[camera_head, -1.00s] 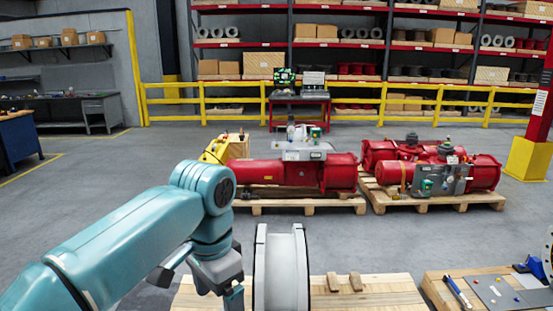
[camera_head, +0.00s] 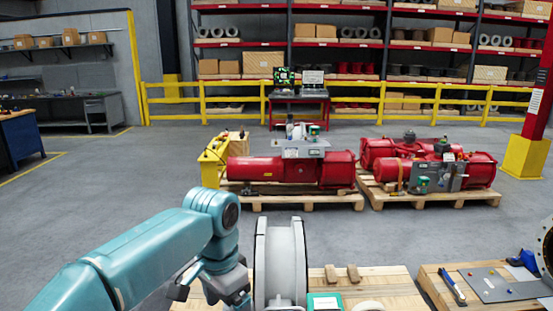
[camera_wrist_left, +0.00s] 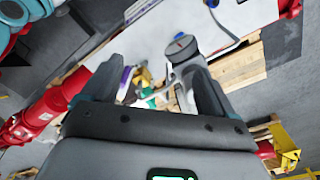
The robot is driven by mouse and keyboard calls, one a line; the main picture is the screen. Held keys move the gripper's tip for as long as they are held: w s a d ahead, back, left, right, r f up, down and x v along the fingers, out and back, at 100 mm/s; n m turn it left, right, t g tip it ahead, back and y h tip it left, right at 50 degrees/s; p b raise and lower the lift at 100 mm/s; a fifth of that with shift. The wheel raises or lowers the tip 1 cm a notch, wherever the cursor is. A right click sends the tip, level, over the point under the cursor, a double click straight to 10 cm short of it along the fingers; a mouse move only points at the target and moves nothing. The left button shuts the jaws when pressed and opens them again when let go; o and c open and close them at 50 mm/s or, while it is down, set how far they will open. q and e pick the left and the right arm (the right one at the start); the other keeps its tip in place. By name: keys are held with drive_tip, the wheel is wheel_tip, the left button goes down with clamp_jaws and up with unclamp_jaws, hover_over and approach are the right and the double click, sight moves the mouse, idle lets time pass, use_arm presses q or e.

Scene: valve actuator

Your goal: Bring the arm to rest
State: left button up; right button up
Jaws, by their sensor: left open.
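My left arm, teal, comes in from the lower left in the head view. Its elbow is bent and its left gripper (camera_head: 235,288) hangs down just left of a pale grey wheel-shaped part (camera_head: 282,265), partly cut off by the frame. In the left wrist view the left gripper (camera_wrist_left: 155,85) has its two dark fingers spread apart, with nothing held between them. A grey rounded fitting with a dark top (camera_wrist_left: 182,45) shows beyond the fingers. I cannot tell whether the gripper touches the wheel part. My right gripper is in neither view.
Wooden boards (camera_head: 385,285) lie below the wheel part, with a green-edged white item (camera_head: 324,302) near the bottom. A grey plate (camera_head: 500,284) with small parts lies at right. Red actuators (camera_head: 290,170) rest on pallets farther off. Floor between is clear.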

use_arm(q)
wheel_tip(320, 180, down, 24)
drive_tip(key=s+n+h, duration=0.2)
drive_tip(key=n, duration=0.1)
drive_tip(key=s+a+f+n+h, duration=0.1)
drive_tip(key=s+f+n, duration=0.6)
drive_tip(key=s+f, duration=0.8)
drive_tip(key=s+a, duration=0.1)
drive_tip(key=s, duration=0.3)
drive_tip(key=shift+s+a+f+n+h, duration=0.3)
drive_tip(key=shift+a+n, duration=0.1)
idle(1.6)
